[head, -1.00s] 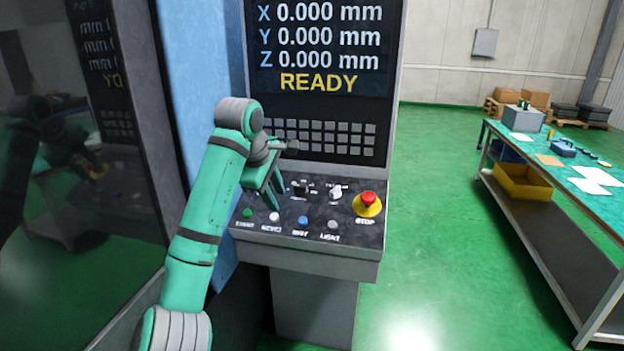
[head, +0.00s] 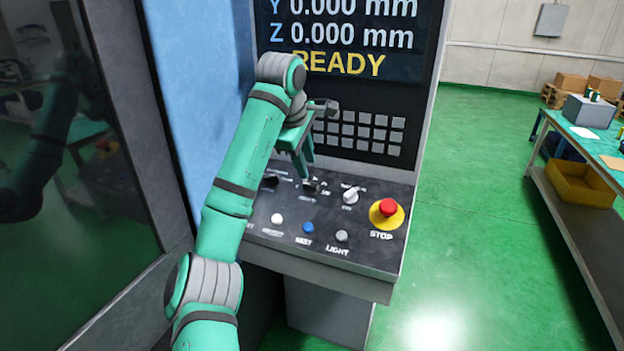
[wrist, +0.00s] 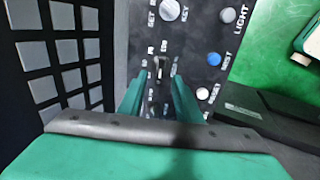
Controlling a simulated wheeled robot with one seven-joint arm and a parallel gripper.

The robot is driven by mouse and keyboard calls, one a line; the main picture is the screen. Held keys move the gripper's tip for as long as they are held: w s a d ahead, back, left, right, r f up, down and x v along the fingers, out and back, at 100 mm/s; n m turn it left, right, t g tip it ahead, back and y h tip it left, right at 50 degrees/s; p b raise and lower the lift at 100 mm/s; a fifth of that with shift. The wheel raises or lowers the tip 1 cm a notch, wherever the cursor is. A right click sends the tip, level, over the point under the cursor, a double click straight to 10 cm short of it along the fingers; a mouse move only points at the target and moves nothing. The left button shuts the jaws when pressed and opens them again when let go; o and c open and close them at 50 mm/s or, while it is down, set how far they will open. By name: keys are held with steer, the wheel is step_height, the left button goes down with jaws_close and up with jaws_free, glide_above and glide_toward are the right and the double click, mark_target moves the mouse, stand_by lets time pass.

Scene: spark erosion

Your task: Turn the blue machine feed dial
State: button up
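The blue machine's sloping control panel (head: 380,253) carries a row of dials. A black dial (head: 310,187) stands mid-row, with another black dial (head: 270,180) to its left and a silver-white dial (head: 350,196) to its right. Their small labels are too blurred for me to tell which reads feed. My gripper (head: 302,168) points down just above the middle black dial. In the wrist view my gripper (wrist: 159,90) is open, its two green fingers apart, with a black dial (wrist: 160,68) in line with the gap. I cannot tell whether they touch it.
A red stop button (head: 387,207) on a yellow base sits at the panel's right. White, blue (head: 308,228) and grey buttons line the front. A keypad (head: 360,132) and screen rise behind. A workbench (head: 608,162) with a yellow bin stands right; green floor between is clear.

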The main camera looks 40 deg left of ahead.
mark_target(313, 184)
steer(key=x, duration=0.8)
steer(key=shift+s+f, duration=0.15)
jaws_close()
steer(key=shift+w+d, duration=0.15)
steer(key=shift+w, duration=0.1)
